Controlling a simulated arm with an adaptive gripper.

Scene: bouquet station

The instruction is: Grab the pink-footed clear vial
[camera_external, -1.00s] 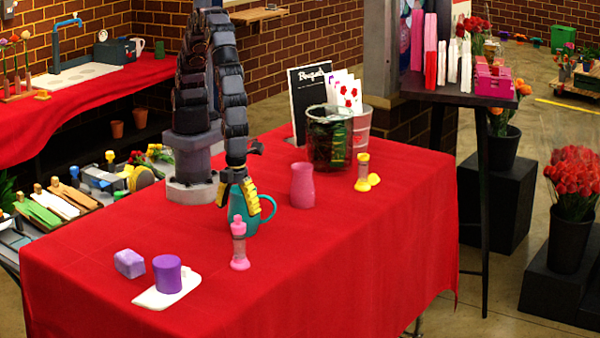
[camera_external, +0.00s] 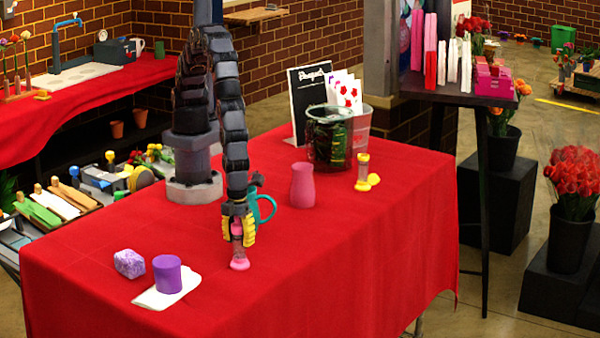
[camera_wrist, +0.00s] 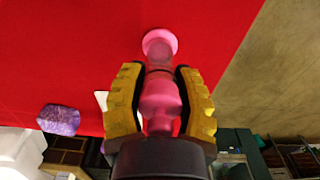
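The pink-footed clear vial (camera_external: 239,264) stands upright on the red table, with its round pink foot on the cloth. In the wrist view its foot (camera_wrist: 160,42) points away from me and its pink upper end is between my fingers. My gripper (camera_external: 238,232) points down over it, with one yellow ribbed finger on each side. The fingers hide part of the clear middle.
A pink vase (camera_external: 303,187) and a yellow-ended vial (camera_external: 362,174) stand to the right. A purple cup (camera_external: 167,275) on a white board and a lilac block (camera_external: 129,263) are at left. The front right cloth is clear.

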